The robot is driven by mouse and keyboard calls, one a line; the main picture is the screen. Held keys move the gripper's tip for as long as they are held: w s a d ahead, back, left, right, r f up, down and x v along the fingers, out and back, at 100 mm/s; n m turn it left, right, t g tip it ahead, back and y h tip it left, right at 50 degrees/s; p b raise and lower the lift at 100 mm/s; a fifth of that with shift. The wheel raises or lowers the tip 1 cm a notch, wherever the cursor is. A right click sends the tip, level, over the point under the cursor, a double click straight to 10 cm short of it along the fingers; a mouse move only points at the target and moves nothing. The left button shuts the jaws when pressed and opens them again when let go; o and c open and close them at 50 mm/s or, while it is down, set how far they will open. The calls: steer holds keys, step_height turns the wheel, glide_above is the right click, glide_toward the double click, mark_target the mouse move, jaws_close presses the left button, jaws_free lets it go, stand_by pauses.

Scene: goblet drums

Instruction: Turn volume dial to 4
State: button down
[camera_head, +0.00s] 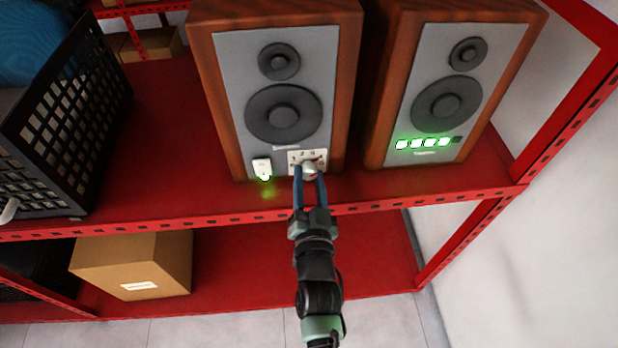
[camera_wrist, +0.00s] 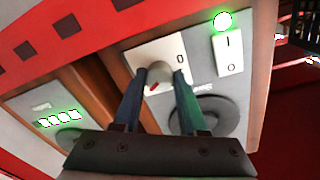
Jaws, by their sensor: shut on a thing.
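The left wooden speaker (camera_head: 225,90) has a white dial plate (camera_head: 294,155) at the lower right of its grey front, with small numerals along the top. My gripper (camera_head: 310,173) is shut on the volume dial (camera_head: 309,167), a silvery knob mostly hidden by the blue fingers. In the wrist view the dial plate (camera_wrist: 165,50) shows a 0 near its right edge, and a red mark shows between the fingers (camera_wrist: 160,85). The right speaker (camera_head: 415,75) has a row of lights (camera_head: 422,143): several left ones glow green and the rightmost is dark.
A white power switch (camera_head: 262,166) with a green light sits left of the dial; it also shows in the wrist view (camera_wrist: 228,55). The red shelf (camera_head: 160,120) has a raised front edge. A black crate (camera_head: 85,125) stands left, and a cardboard box (camera_head: 135,262) sits below.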

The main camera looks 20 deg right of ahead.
steer(key=shift+c, duration=2.2)
jaws_free()
steer(key=v, duration=1.3)
steer(key=shift+b, duration=0.35)
steer(key=shift+d, duration=0.1)
